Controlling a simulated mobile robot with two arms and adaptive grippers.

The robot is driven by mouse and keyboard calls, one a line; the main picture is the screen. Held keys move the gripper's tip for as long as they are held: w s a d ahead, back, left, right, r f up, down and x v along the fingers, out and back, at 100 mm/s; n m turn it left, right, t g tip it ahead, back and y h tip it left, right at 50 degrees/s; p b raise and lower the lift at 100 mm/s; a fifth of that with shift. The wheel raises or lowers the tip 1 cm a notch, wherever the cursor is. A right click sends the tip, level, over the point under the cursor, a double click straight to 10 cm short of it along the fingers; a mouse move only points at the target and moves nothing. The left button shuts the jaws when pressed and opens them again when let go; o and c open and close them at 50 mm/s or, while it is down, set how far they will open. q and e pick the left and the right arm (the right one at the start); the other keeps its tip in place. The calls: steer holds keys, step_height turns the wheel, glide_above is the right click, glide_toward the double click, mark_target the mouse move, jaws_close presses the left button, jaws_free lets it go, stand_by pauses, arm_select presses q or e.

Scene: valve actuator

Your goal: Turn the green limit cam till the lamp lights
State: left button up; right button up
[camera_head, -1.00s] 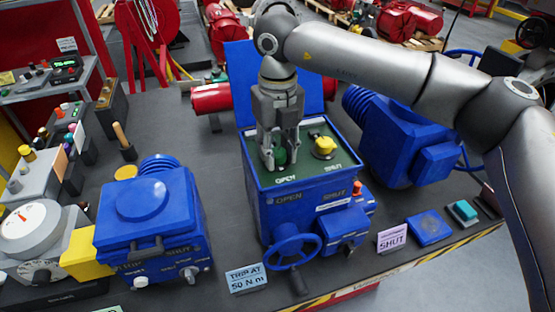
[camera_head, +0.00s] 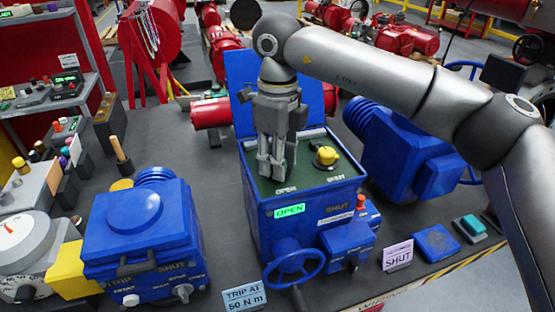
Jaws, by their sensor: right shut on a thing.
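My right gripper (camera_head: 271,170) reaches straight down into the open blue actuator housing (camera_head: 300,222) at the middle of the bench. It is shut on the green limit cam, which its fingers almost wholly hide. The OPEN lamp (camera_head: 289,210) on the housing's front is lit bright green. The SHUT label (camera_head: 337,207) beside it is dark. A yellow cam (camera_head: 326,156) sits on the green inner plate (camera_head: 310,178), to the right of my fingers and apart from them. My left gripper is not in view.
The housing's raised blue lid (camera_head: 240,100) stands behind my gripper. A blue handwheel (camera_head: 293,262) sticks out in front. A closed blue actuator (camera_head: 140,225) stands at left, and a blue motor unit (camera_head: 405,150) at right. Bare bench (camera_head: 222,190) lies between the left and middle units.

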stand_by(0.4)
steer(key=o, duration=1)
steer(key=shift+o, duration=0.2)
steer(key=shift+r, duration=0.15)
step_height(320, 180, up, 12)
